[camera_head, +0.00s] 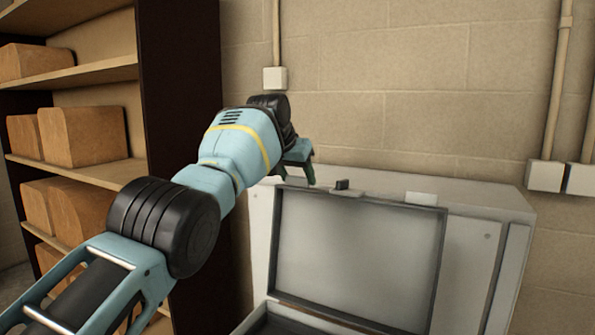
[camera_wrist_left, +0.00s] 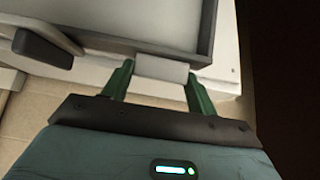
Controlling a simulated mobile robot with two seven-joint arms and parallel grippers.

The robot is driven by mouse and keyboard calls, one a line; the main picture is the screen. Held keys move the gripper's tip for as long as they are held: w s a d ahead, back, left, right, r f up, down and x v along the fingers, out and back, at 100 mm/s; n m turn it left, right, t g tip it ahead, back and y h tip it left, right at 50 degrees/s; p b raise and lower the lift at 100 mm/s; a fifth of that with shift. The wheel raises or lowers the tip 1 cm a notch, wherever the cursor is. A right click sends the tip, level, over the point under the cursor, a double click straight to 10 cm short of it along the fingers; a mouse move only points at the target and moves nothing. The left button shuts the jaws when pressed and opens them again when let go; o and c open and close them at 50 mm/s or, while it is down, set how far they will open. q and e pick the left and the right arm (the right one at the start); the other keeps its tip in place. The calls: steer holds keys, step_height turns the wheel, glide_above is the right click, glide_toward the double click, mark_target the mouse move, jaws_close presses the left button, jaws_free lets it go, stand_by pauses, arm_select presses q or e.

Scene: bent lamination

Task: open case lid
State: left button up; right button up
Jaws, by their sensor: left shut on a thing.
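The grey case's lid (camera_head: 355,255) stands raised, with its lighter inner panel and dark rim facing me. Part of the case's lower body (camera_head: 280,322) shows at the bottom edge of the head view. My left gripper (camera_head: 297,172) is at the lid's upper left corner. In the left wrist view, the fingers of my left gripper (camera_wrist_left: 158,78) are on either side of a pale tab (camera_wrist_left: 160,68) on the lid's edge, shut on it. A dark handle (camera_head: 342,184) sits at the middle of the lid's top edge; it also shows in the left wrist view (camera_wrist_left: 43,46). My right gripper is not seen.
A pale cabinet-like block (camera_head: 500,205) stands behind the lid, against a block wall (camera_head: 420,60). A dark-sided shelf (camera_head: 180,80) with several brown boxes (camera_head: 85,136) is on the left, close to my left arm. Pipes and wall boxes (camera_head: 545,175) are at the right.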

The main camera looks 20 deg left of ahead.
arm_select(q)
steer(key=shift+w+r, duration=0.1)
steer(key=shift+r, duration=0.05)
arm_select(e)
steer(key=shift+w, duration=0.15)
arm_select(q)
steer(key=shift+r, duration=0.1)
steer(key=o, duration=1.3)
steer(key=shift+o, duration=0.4)
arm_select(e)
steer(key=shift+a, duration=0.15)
arm_select(q)
steer(key=p+v, duration=0.3)
steer(key=v, duration=0.4)
steer(key=shift+s+r, duration=0.2)
steer(key=shift+s, duration=0.15)
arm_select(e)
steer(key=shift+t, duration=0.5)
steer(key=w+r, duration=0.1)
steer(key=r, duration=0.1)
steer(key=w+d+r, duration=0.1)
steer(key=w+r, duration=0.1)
